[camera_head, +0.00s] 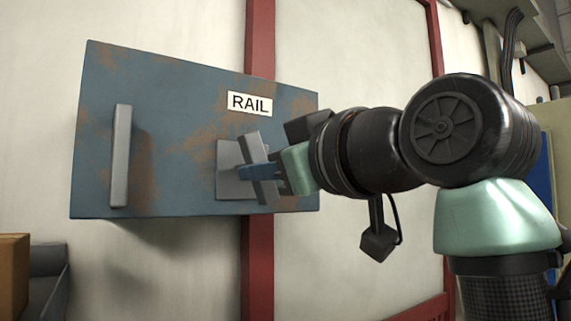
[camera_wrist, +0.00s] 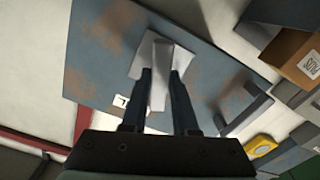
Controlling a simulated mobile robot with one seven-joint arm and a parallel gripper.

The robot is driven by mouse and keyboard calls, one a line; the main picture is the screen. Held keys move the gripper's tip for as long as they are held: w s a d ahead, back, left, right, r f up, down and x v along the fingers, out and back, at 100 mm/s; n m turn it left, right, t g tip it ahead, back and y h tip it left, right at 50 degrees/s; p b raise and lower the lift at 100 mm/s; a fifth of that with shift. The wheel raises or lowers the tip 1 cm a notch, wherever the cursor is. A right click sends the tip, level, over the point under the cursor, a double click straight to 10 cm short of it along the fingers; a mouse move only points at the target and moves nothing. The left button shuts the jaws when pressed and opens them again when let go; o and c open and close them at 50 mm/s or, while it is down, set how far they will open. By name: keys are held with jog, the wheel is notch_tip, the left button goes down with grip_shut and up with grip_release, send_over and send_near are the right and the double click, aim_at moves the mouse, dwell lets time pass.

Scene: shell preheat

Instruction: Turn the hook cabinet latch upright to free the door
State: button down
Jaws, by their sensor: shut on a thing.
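The hook latch (camera_head: 253,144) is a light grey bar on a square grey plate (camera_head: 231,181), low on the right part of the cabinet front. In the head view the bar stands close to upright, its top leaning a little left. My gripper (camera_head: 261,172) reaches in from the right and is shut on the bar near its middle. In the wrist view the bar (camera_wrist: 158,92) lies between the two dark fingers of my gripper (camera_wrist: 161,74). The blue-grey, rust-stained cabinet door (camera_head: 180,100) looks closed. The fingers and hand hide part of the bar.
A grey vertical handle (camera_head: 122,155) sticks out at the door's left. A white RAIL label (camera_head: 249,103) is above the latch. A red post (camera_head: 259,260) runs behind the cabinet. A brown box (camera_head: 12,275) is at lower left. The wrist view shows a yellow object (camera_wrist: 263,145).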

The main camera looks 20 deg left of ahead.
jog(key=shift+m, duration=2.1)
jog(key=c, duration=0.7)
grip_release()
jog(key=shift+b+v, duration=2.65)
jog(key=shift+v, duration=3.85)
jog(key=shift+w, duration=0.1)
